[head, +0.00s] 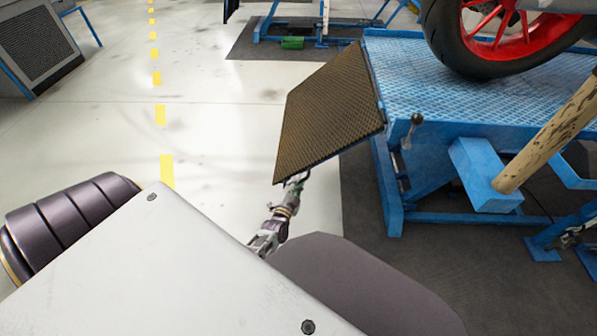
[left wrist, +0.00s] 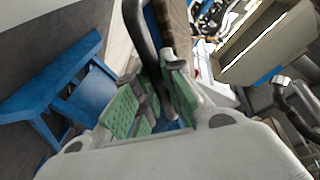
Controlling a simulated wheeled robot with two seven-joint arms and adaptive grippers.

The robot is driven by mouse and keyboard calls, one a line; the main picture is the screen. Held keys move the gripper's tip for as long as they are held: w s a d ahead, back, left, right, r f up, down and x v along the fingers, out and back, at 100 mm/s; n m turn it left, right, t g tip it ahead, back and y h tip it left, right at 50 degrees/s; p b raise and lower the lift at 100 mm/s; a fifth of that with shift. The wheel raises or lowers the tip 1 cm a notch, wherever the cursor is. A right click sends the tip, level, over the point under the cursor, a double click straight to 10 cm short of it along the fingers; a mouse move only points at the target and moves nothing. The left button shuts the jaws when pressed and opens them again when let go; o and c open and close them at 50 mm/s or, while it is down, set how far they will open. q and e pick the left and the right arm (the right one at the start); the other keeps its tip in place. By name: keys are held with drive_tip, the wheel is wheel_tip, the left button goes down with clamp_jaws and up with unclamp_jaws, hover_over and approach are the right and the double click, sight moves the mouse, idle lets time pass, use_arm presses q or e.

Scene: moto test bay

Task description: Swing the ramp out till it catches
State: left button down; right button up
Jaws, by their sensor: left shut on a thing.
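The ramp (head: 335,112) is a dark brown, textured plate along the left end of the blue lift table (head: 425,85). It slopes down and out to the left, its lower edge above the floor. My left gripper (head: 297,181) is at the ramp's near lower corner, partly hidden beneath it. In the left wrist view, the green-padded fingers of my left gripper (left wrist: 158,98) are shut on a dark curved bar, the ramp's handle (left wrist: 142,38). The handle is hidden in the head view. My right gripper is not in view.
A motorcycle wheel (head: 487,35) with a red rim stands on the lift table. A small black-knobbed lever (head: 413,127) is at the table's near corner. A wooden-handled bar (head: 548,135) rises at the right. The pale floor (head: 225,110) left of the ramp is clear.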

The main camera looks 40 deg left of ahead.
use_arm(q)
drive_tip(key=shift+r, duration=0.1)
drive_tip(key=c, duration=1.5)
unclamp_jaws()
drive_tip(key=shift+s, duration=0.15)
drive_tip(key=shift+v, duration=5.85)
drive_tip(key=shift+d, duration=0.2)
